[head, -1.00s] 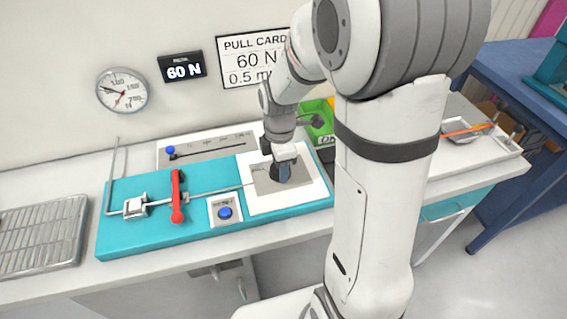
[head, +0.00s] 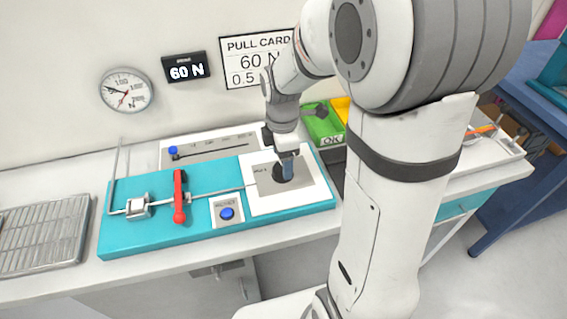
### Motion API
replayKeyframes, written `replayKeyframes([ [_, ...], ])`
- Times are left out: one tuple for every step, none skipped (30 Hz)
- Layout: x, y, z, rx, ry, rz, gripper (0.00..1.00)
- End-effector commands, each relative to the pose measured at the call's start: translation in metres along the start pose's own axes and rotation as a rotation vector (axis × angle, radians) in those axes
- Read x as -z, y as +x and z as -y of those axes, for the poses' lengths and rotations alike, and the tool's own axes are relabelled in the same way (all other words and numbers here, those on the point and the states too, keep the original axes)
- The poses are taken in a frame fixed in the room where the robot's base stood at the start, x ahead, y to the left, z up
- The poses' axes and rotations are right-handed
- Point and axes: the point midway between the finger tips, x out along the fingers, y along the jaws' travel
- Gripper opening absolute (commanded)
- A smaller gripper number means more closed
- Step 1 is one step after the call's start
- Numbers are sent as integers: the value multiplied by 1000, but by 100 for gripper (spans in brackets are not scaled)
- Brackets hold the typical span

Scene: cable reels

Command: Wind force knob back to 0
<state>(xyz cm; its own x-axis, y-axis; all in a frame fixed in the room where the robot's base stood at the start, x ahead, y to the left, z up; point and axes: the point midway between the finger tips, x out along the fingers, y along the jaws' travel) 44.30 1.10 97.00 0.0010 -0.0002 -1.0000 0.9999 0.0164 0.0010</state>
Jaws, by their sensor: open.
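A blue knob (head: 173,151) sits at the left end of a dark slot on the grey scale panel (head: 232,139) at the back of the bench. The scale's small print is too fine to read. The digital display (head: 187,67) on the wall reads 60 N. A round dial gauge (head: 126,90) hangs to its left. My gripper (head: 287,168) points down, open, over a grey plate (head: 308,187) on the teal board, right of the knob and apart from it. A dark round spot lies at the fingertips; I cannot tell whether they touch it.
The teal board (head: 125,239) carries a red lever (head: 179,198), a metal clamp (head: 138,207) and a blue button (head: 227,213). A wire rack (head: 40,235) lies at left. A green bin (head: 322,122) stands behind my arm. A pull card (head: 252,45) hangs on the wall.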

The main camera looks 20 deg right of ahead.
Motion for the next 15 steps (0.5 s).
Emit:
replayKeyframes([
  [0,-11,-1,-5,0,0,69],
  [0,-16,-1,-4,0,0,69],
  [0,-22,-1,-5,0,0,69],
  [0,-27,0,-4,0,0,69],
  [0,-31,-1,-4,0,0,69],
  [0,-36,0,-3,0,0,69],
  [0,-38,-1,-2,0,0,69],
  [0,-41,-1,-2,0,0,69],
  [0,-44,0,-2,0,0,69],
  [0,-45,0,-1,0,0,69],
  [0,-46,0,0,0,0,69],
  [0,-47,0,0,0,0,69],
  [0,-47,0,0,0,0,69],
  [0,-47,0,0,0,0,69],
  [0,-47,0,0,0,0,69],
])
